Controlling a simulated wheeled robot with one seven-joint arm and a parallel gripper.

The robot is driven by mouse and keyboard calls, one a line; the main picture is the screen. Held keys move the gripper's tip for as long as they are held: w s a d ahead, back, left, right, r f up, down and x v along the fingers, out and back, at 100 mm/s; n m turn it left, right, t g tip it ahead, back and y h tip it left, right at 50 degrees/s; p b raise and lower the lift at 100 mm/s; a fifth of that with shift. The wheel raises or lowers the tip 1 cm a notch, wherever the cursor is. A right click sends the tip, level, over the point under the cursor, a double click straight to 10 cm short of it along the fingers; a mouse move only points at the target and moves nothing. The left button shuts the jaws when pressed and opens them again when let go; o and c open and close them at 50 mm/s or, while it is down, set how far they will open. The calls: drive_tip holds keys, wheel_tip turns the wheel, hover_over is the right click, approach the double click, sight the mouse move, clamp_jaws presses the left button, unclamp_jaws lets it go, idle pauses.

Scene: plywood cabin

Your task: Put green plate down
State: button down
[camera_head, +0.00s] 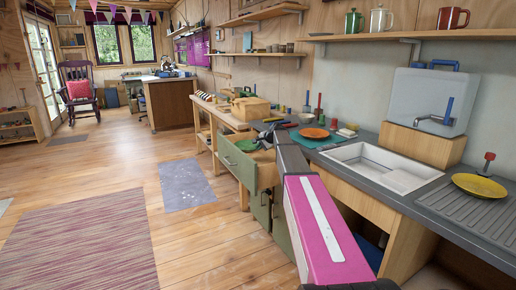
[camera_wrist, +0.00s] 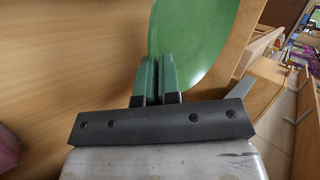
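The green plate (camera_head: 247,145) is over the open drawer in the head view. In the wrist view the plate (camera_wrist: 205,40) fills the top middle, seen at a slant. My gripper (camera_wrist: 157,70) has its two green-looking fingers close together at the plate's near rim, shut on it. In the head view my gripper (camera_head: 268,136) is small, at the far end of my arm, beside the plate. The drawer (camera_head: 238,164) has a green front and is pulled out below the counter. I cannot tell whether the plate touches the drawer's bottom.
An orange plate (camera_head: 314,133) lies on a teal mat on the counter. A yellow plate (camera_head: 478,185) lies on the drainer right of the white sink (camera_head: 380,165). A wooden box (camera_head: 250,108) stands behind the drawer.

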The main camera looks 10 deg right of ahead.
drive_tip(key=shift+f, duration=3.6)
drive_tip(key=shift+f, duration=0.5)
drive_tip(key=c, duration=1.3)
unclamp_jaws()
drive_tip(key=shift+o, duration=0.2)
drive_tip(key=shift+r, duration=0.1)
